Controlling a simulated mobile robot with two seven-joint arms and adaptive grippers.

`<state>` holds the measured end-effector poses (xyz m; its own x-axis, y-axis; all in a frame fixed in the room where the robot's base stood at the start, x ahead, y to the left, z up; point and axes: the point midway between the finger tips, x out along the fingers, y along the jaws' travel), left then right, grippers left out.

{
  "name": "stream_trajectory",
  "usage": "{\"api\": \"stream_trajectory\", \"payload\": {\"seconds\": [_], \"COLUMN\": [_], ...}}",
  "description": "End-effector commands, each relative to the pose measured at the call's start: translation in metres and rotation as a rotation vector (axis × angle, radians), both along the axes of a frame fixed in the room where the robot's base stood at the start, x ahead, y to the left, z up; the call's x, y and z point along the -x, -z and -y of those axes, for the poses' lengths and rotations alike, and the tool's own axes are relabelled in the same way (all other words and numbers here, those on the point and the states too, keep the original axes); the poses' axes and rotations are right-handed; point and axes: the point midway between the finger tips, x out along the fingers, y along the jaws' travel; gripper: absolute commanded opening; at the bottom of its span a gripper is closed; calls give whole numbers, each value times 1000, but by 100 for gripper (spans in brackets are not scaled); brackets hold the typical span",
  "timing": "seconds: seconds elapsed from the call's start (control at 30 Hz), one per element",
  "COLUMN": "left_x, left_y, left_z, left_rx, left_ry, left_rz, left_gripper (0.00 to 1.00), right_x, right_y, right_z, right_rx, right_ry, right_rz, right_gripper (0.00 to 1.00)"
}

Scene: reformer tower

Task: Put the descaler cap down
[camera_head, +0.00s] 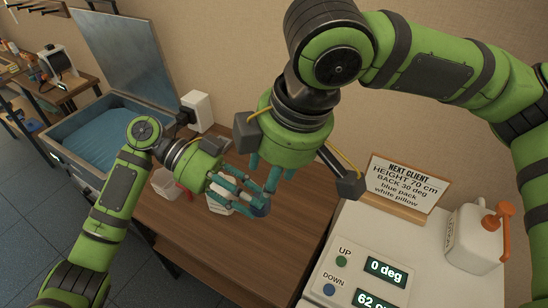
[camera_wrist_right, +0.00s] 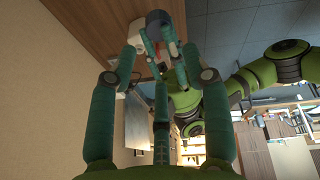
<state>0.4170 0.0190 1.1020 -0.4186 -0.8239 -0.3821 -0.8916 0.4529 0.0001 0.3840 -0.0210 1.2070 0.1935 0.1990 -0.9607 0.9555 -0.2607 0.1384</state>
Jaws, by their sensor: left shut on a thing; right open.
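A dark blue-grey round cap (camera_head: 262,208) sits at the fingertips of my left gripper (camera_head: 246,198), which is shut on it above the wooden table. In the right wrist view the cap (camera_wrist_right: 158,18) shows near the top, with my left gripper's fingers (camera_wrist_right: 168,42) against it. A white labelled container (camera_head: 218,205) stands on the table, partly hidden behind the left fingers. My right gripper (camera_head: 264,182) is open and empty, close to the left one and above it. It also shows in the right wrist view (camera_wrist_right: 160,62) with its fingers spread.
The wooden table (camera_head: 255,245) has bare room in front. A clear container (camera_head: 165,183) with something red stands by my left wrist. A blue-filled basin (camera_head: 105,140) is at left. At right are a white panel with displays (camera_head: 386,273), a sign (camera_head: 403,187) and a white jug (camera_head: 472,240).

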Motion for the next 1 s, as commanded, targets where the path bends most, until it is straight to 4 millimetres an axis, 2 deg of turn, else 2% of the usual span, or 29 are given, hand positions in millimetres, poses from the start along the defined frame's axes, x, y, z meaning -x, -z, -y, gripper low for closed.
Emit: {"api": "stream_trajectory", "payload": {"seconds": [0.2, 0.4, 0.6, 0.9, 0.93, 1.0], "left_x": [0, 0, 0, 0, 0, 0], "left_y": [0, 0, 0, 0, 0, 0], "left_z": [0, 0, 0, 0, 0, 0], "left_rx": [0, 0, 0, 0, 0, 0], "left_ry": [0, 0, 0, 0, 0, 0], "left_rz": [0, 0, 0, 0, 0, 0], "left_gripper": [7, 7, 7, 7, 7, 7], "right_x": [-8, -15, -18, -18, -18, -18], "right_y": [43, 72, 86, 88, 88, 88], "right_z": [-9, -16, -19, -19, -19, -19], "right_rx": [1, 0, -1, -2, -2, -2], "right_ry": [-2, 0, -1, -2, -2, -2], "right_rz": [-2, -2, 2, 3, 3, 2], "right_gripper": [49, 49, 49, 49, 41, 13]}}
